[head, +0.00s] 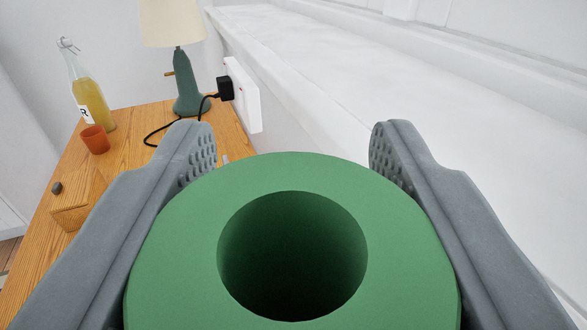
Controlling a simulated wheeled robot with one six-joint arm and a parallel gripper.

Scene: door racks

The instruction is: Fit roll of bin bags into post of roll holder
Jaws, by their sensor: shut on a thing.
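A green roll of bin bags (190,251) fills the lower middle of the head view, with its round end and dark centre hole facing me. My gripper (290,160) is shut on the roll, with one grey finger against its left side and one against its right side. The roll hides what lies directly behind and below it. The roll holder and its post do not show in this view.
A wooden table (125,165) on the left bears a bottle of yellow liquid (92,100), an orange cup (95,139), a lamp (190,85) and a small wooden block (78,208). A black plug (225,88) sits in a wall socket (244,95). A white ledge (400,90) runs along the right.

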